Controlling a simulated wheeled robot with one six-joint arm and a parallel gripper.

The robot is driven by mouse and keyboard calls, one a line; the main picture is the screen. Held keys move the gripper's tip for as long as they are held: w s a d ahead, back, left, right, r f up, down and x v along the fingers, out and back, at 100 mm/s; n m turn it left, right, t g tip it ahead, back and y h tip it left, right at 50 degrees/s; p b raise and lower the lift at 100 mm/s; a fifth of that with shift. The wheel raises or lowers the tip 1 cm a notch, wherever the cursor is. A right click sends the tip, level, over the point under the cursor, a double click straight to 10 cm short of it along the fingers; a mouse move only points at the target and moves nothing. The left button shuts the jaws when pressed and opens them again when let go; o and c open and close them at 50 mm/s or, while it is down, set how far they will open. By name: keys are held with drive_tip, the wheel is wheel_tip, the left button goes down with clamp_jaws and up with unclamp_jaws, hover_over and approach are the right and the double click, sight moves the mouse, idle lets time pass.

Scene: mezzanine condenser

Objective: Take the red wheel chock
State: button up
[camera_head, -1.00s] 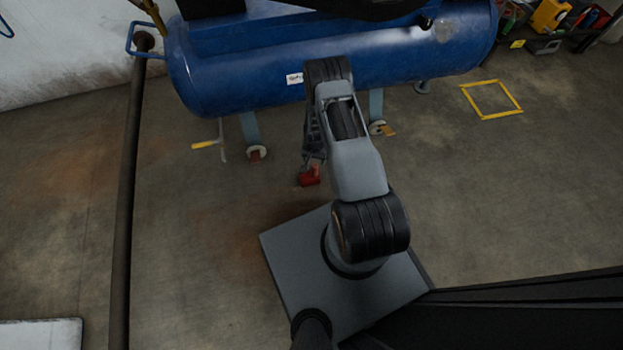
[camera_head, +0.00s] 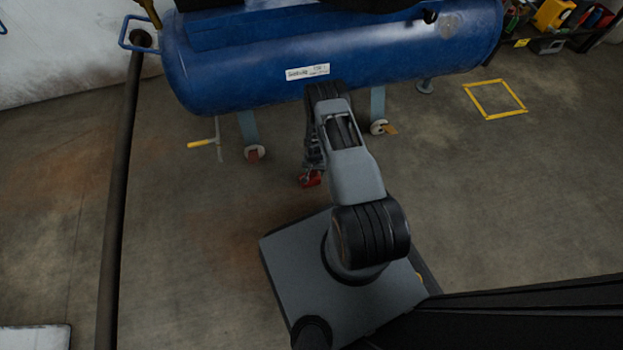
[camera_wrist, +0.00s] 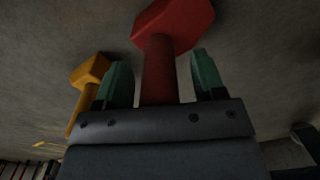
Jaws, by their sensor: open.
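The red wheel chock (camera_head: 311,180) is on the concrete floor in front of the blue tank, partly covered by my gripper in the head view. In the wrist view the chock (camera_wrist: 180,24) has a broad red block and a darker red shaft that runs back between my fingers. My gripper (camera_wrist: 164,78) is open, with one green fingertip on each side of the shaft. A gap shows on both sides, so I see no grip. My arm hides most of the gripper in the head view.
A yellow-orange block with a shaft (camera_wrist: 91,72) lies left of my fingers in the wrist view. The blue tank (camera_head: 240,75) stands behind on legs. A yellow-handled tool (camera_head: 203,144) lies left, near a long dark pipe (camera_head: 122,190).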

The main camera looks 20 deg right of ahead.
clamp_jaws()
idle(0.6)
